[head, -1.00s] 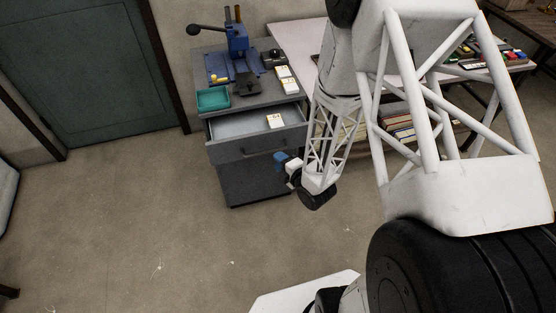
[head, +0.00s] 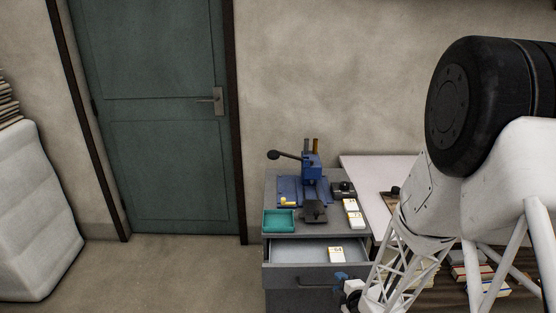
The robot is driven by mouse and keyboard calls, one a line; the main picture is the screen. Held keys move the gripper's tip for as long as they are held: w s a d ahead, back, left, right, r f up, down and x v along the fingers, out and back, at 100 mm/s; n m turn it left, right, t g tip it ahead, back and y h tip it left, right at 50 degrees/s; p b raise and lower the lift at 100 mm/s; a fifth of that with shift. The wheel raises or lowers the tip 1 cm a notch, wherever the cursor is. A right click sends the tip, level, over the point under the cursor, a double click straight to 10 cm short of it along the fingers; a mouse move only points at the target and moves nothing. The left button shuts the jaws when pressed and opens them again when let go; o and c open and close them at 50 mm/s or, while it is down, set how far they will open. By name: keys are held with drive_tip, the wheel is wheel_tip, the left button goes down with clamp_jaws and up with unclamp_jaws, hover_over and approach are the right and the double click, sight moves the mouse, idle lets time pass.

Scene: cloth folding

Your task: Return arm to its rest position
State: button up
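My arm (head: 425,195), white with a black joint, reaches down from the right side of the head view. Its lattice forearm ends near the right front of the drawer unit. My gripper (head: 341,277) shows as a small blue tip beside a white wrist part, in front of the drawer face. The fingers are too small to tell whether they are open or shut, and I see nothing clearly held.
The grey cabinet's top drawer (head: 290,252) is pulled open, with a white box (head: 336,254) inside. On top are a blue lever press (head: 312,168), a teal tray (head: 279,221) and small white boxes (head: 353,212). A light table (head: 375,172) adjoins. A green door (head: 150,110) is left.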

drive_tip(key=s+d+r+m+g+h, duration=0.15)
drive_tip(key=r+m, duration=0.35)
drive_tip(key=r, duration=0.5)
drive_tip(key=s+d+r+m+g+h, duration=0.1)
drive_tip(key=s+r+m+g+h, duration=0.3)
drive_tip(key=r, duration=0.5)
drive_tip(key=s+a+r+m+g, duration=0.2)
drive_tip(key=s+r+m, duration=0.3)
drive_tip(key=s+r, duration=0.3)
drive_tip(key=s+a+r+m+g+y, duration=0.1)
drive_tip(key=s+r+m+g, duration=0.2)
drive_tip(key=s, duration=1.1)
wheel_tip(320, 180, up, 5)
drive_tip(key=m, duration=0.2)
drive_tip(key=shift+a+r+m, duration=0.15)
drive_tip(key=shift+a+m, duration=0.15)
drive_tip(key=shift+a, duration=0.1)
